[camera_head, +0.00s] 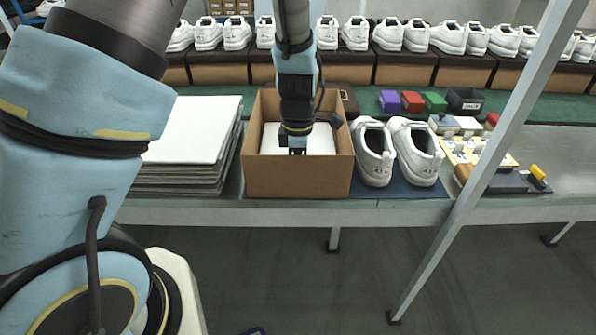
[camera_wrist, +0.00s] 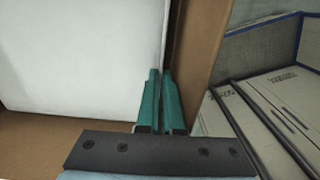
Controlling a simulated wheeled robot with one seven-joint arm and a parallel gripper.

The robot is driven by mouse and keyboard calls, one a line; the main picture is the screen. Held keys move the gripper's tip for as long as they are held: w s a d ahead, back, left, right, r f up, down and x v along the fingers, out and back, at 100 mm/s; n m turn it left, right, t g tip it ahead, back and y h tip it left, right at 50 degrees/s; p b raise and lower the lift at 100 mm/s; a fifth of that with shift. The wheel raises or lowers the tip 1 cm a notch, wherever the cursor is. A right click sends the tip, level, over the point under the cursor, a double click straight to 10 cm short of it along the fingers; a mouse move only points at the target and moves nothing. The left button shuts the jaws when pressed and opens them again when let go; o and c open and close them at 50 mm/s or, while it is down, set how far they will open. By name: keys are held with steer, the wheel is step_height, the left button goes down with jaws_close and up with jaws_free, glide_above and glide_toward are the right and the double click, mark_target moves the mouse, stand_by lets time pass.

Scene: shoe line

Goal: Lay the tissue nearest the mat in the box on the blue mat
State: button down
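The open brown box (camera_head: 298,177) stands on the blue mat (camera_head: 415,190), left of a pair of white shoes. A white tissue (camera_head: 320,140) lies spread inside the box; it fills the upper left of the wrist view (camera_wrist: 80,55). My gripper (camera_head: 297,151) points down into the box, close to its near wall. In the wrist view its teal fingers (camera_wrist: 161,75) are close together at the tissue's edge, beside the box wall (camera_wrist: 198,50). They appear shut on that edge, though the contact is small and partly hidden. A stack of sheets (camera_head: 190,130), white on top, lies left of the box.
The white shoes (camera_head: 374,155) stand close on the box's right. Further right are a yellow tray (camera_head: 475,150) and a yellow-handled tool (camera_head: 538,175). Small colored blocks (camera_head: 412,101) lie behind. A slanted grey post (camera_head: 490,160) crosses the right side. More shoes line the back.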

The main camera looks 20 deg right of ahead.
steer(key=shift+f+b, duration=0.35)
steer(key=shift+f, duration=0.35)
steer(key=c, duration=1.5)
jaws_free()
steer(key=o, duration=0.5)
